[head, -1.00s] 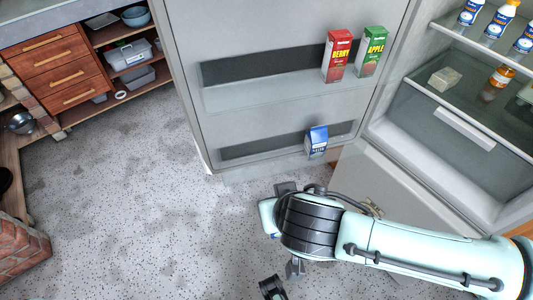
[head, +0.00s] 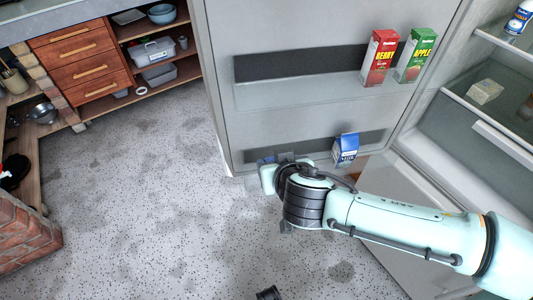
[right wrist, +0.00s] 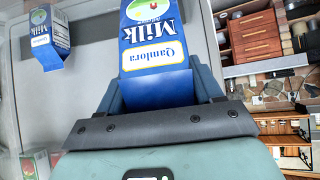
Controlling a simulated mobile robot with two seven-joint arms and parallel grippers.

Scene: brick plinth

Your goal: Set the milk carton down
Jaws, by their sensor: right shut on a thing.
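A blue and white milk carton (right wrist: 155,45) is between the fingers of my right gripper (right wrist: 160,90) in the right wrist view. In the head view my right gripper (head: 274,161) is at the left part of the fridge door's lower shelf (head: 312,148). The wrist hides most of the held carton there, and I cannot tell whether its base touches the shelf. A second milk carton (head: 346,150) stands on that shelf to the right of my gripper. It also shows in the right wrist view (right wrist: 48,38). My left gripper is not clearly seen.
Red berry (head: 379,58) and green apple (head: 414,55) cartons stand on the upper door shelf (head: 290,92). The open fridge interior (head: 450,130) is at the right. Wooden drawers (head: 78,55) and a brick plinth (head: 25,235) are at the left. The floor between is clear.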

